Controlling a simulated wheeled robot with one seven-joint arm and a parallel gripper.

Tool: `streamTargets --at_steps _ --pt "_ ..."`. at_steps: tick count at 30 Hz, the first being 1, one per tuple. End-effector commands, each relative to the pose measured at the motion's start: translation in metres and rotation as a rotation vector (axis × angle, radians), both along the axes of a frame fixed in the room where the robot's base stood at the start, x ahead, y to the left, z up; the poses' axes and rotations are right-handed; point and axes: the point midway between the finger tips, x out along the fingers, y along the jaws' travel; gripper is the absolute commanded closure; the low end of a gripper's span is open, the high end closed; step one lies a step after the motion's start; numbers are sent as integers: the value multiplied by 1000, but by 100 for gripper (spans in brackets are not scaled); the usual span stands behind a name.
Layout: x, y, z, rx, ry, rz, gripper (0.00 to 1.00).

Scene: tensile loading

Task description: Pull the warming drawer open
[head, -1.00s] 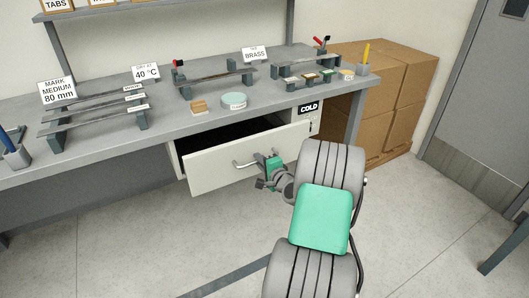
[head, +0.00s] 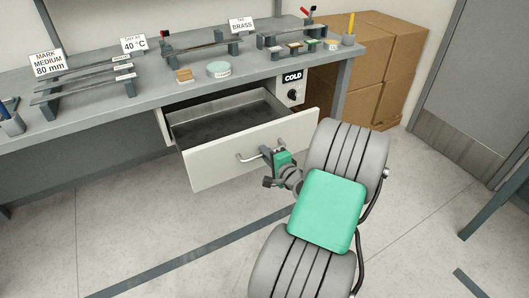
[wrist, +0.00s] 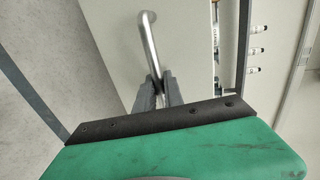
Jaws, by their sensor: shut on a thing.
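The warming drawer (head: 210,168) under the bench stands open, with its pale front pulled well out and its dark, empty-looking interior floor in view. A curved metal handle (head: 246,158) is on its front. My gripper (head: 267,166) is at the right part of this handle. In the wrist view the two dark fingers (wrist: 157,88) are closed around one end of the metal handle (wrist: 147,40), with the drawer front (wrist: 120,40) behind it.
A control panel with a dial and a COLD sign (head: 292,77) is right of the drawer. The grey bench (head: 150,95) carries racks, signs and small dishes. Cardboard boxes (head: 385,70) stand at the right. The floor before the drawer is clear.

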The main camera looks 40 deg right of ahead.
Motion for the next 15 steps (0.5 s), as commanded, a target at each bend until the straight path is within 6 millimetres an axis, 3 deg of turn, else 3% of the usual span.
streamTargets --at_steps 4,5,6,12,15 --pt "0 2 -1 5 0 5 100" --pt "0 2 -1 5 1 5 87" --pt "0 2 -1 5 0 5 83" --pt "0 0 -1 3 0 1 67" --pt "0 0 0 3 0 0 66"
